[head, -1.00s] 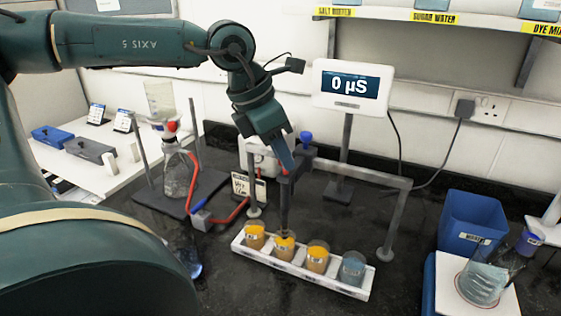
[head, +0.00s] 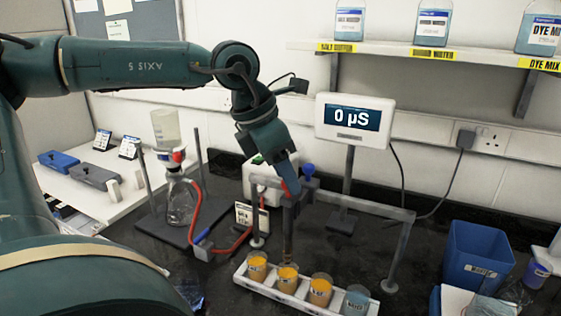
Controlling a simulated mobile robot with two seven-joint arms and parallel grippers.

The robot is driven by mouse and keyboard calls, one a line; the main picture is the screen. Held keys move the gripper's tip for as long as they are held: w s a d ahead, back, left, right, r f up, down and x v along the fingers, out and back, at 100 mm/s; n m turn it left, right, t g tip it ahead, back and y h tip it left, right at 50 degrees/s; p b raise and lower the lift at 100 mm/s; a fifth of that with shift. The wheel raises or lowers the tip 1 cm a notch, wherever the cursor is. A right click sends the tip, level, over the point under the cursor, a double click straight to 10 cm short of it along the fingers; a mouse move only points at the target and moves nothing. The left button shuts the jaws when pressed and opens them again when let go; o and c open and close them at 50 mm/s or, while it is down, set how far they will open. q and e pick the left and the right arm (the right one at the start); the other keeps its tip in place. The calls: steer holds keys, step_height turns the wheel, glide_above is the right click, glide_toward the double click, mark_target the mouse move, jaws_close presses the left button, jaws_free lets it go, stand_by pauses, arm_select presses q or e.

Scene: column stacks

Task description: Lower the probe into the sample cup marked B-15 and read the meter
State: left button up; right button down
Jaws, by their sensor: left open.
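The dark probe (head: 288,222) hangs upright from a carriage on a grey rail. Its tip appears over the second cup from the left (head: 287,280); I cannot tell whether it enters the liquid. That cup, the leftmost cup (head: 257,268) and the third cup (head: 319,292) hold orange liquid; the rightmost cup (head: 355,302) looks blue-grey. Their labels are too small to read, so B-15 cannot be picked out. The meter (head: 354,118) reads 0 µS. My left gripper (head: 290,184) is open beside the probe carriage. My right gripper is out of view.
The cups stand in a white rack (head: 240,279). A blue knob (head: 308,170) tops the carriage. A flask stand with red tubing (head: 190,200) is left of the rail. A blue bin (head: 473,258) stands at right. Labelled bottles (head: 432,22) line the shelf.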

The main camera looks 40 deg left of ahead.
arm_select(q)
steer(key=v, duration=1.3)
steer(key=shift+b, duration=0.4)
